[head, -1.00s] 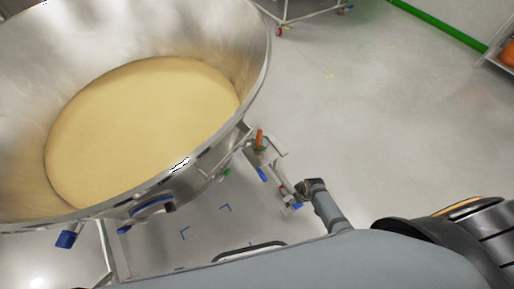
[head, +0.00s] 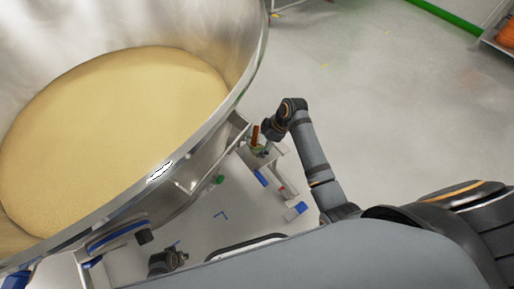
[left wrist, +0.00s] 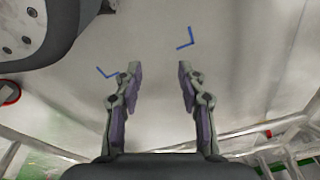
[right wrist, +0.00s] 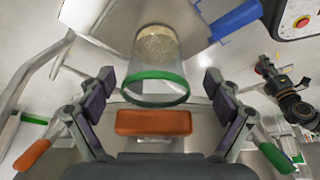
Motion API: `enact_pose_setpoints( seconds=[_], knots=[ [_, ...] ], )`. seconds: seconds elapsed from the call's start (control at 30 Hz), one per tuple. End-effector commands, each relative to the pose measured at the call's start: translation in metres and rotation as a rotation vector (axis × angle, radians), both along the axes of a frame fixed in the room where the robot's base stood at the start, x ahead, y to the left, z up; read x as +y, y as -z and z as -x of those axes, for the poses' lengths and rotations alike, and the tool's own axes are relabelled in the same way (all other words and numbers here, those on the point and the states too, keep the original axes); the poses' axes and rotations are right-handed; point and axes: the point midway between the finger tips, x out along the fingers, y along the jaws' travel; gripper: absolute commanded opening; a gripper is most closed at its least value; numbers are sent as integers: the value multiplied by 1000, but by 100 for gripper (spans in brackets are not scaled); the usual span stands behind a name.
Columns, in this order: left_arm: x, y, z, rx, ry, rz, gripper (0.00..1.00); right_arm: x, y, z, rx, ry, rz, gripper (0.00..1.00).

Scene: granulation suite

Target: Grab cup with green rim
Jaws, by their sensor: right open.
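The cup with the green rim (right wrist: 158,55) is a clear cup with beige grains inside, in the middle of the right wrist view. Its green rim faces the camera. My right gripper (right wrist: 159,80) is open, with one finger on either side of the cup and gaps showing on both sides. In the head view my right gripper (head: 269,131) is at the small shelf beside the big bowl, and the cup there is too small and covered to make out well. My left gripper (left wrist: 159,68) is open and empty above the floor.
An orange block-like part (right wrist: 153,122) lies just below the rim in the right wrist view. A blue part (right wrist: 236,18) is at upper right. The large steel bowl (head: 252,62) of beige powder fills the left of the head view. Floor to the right (head: 390,110) is clear.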

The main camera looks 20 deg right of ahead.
Motion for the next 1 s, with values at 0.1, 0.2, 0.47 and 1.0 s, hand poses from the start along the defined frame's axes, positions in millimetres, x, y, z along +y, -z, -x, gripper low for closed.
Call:
enact_pose_setpoints(
  seconds=[0.1, 0.2, 0.47, 1.0],
  knots=[
    [-3, -4, -6, -2, 0, 4, 40, 3, 9, -3, 1, 1, -1, 91],
    [-7, -16, -17, -1, -1, 10, 40, 8, 23, -8, 0, 0, -1, 91],
    [-15, -45, -31, 8, 1, 23, 40, 17, 47, -14, 0, 1, 0, 91],
    [-15, -47, -31, 9, 0, 24, 40, 17, 47, -14, 0, 1, 1, 47]
  ],
)
